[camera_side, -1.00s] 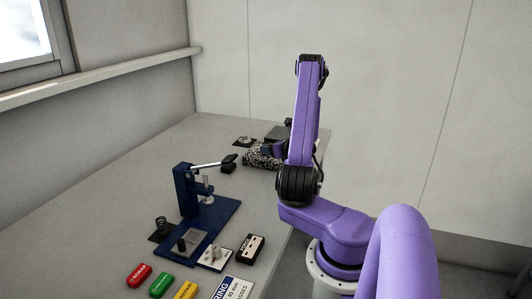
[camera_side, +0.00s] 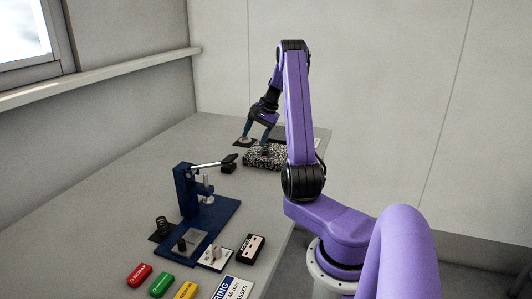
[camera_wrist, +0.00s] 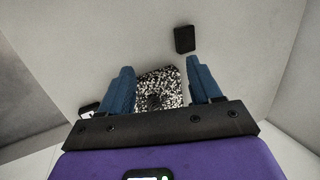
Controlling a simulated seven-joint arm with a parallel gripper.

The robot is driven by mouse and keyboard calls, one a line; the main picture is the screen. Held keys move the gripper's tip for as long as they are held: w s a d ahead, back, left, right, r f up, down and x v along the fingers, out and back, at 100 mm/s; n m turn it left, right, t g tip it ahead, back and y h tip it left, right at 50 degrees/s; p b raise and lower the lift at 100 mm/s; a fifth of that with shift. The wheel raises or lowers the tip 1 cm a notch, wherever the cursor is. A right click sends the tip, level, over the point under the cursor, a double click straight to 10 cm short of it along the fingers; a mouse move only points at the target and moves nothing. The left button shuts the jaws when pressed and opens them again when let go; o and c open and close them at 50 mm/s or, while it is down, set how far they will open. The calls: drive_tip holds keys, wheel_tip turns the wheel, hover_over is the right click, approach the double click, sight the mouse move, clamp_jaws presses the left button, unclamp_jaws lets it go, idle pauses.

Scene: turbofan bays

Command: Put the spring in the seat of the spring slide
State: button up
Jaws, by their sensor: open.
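A speckled block (camera_side: 262,158) lies near my gripper; it also shows between the fingers in the wrist view (camera_wrist: 172,84). A small black block (camera_side: 229,167) lies nearby. The table's left side is clear.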

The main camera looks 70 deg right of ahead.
drive_tip(key=s+d+r+n+g+h, duration=0.2)
drive_tip(key=d+r+n+g+h, duration=0.15)
drive_tip(key=d+r, duration=0.3)
hover_over(266, 148)
drive_tip(key=s+a, duration=0.1)
drive_tip(key=a, duration=0.2)
drive_tip(key=shift+n+h, duration=0.45)
wheel_tip(266, 148, down, 12)
drive_tip(key=shift+d, duration=0.1)
drive_tip(key=shift+t, duration=0.25)
drive_tip(key=shift+d+x, duration=0.15)
drive_tip(key=shift+x, duration=1.2)
drive_tip(key=shift+d+x, duration=0.1)
drive_tip(key=shift+x, duration=1.25)
drive_tip(key=shift+r, duration=0.1)
drive_tip(key=shift+c, duration=0.4)
clamp_jaws()
